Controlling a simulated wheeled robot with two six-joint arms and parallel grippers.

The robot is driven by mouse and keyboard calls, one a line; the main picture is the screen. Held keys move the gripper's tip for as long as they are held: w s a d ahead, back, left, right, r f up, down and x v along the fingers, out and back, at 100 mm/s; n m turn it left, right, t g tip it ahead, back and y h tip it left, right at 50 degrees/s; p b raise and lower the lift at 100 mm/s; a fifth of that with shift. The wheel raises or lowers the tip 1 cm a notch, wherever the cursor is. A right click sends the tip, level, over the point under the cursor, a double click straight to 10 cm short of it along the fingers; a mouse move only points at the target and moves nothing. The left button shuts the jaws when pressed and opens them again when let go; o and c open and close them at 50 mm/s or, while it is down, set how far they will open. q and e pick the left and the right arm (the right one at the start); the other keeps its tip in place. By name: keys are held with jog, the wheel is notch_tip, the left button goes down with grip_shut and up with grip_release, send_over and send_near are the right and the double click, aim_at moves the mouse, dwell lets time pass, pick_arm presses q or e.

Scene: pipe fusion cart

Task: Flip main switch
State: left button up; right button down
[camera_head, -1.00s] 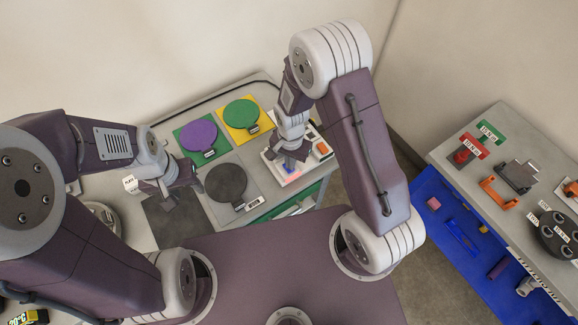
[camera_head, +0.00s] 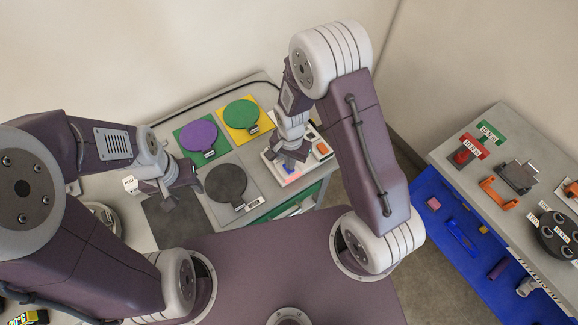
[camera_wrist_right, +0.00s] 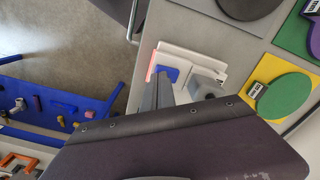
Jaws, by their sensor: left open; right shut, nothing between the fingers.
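A white control panel (camera_head: 312,138) lies on the right end of the cart top. It has an orange-red element (camera_head: 322,148) on its right side and a pink-red patch (camera_head: 290,180) at its near edge. Which part is the main switch I cannot tell. My right gripper (camera_head: 289,165) is shut and empty, pointing down over the panel's near part. In the right wrist view, its fingers (camera_wrist_right: 163,92) are close to a blue part (camera_wrist_right: 168,74) on the panel (camera_wrist_right: 200,58); contact is unclear. My left gripper (camera_head: 180,194) is open and empty above a dark grey plate (camera_head: 172,222).
Purple (camera_head: 199,136), green (camera_head: 241,113) and dark grey (camera_head: 226,183) discs lie on coloured plates left of the panel. A side table (camera_head: 450,150) with clamps and a blue shelf (camera_head: 440,225) with small items stand at the right, across a floor gap.

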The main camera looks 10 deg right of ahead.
jog(key=shift+f+b, duration=0.7)
jog(key=shift+f, duration=0.2)
dwell(0.9)
jog(key=shift+r, duration=0.1)
notch_tip(320, 180, up, 7)
jog(key=p, duration=0.6)
dwell(0.4)
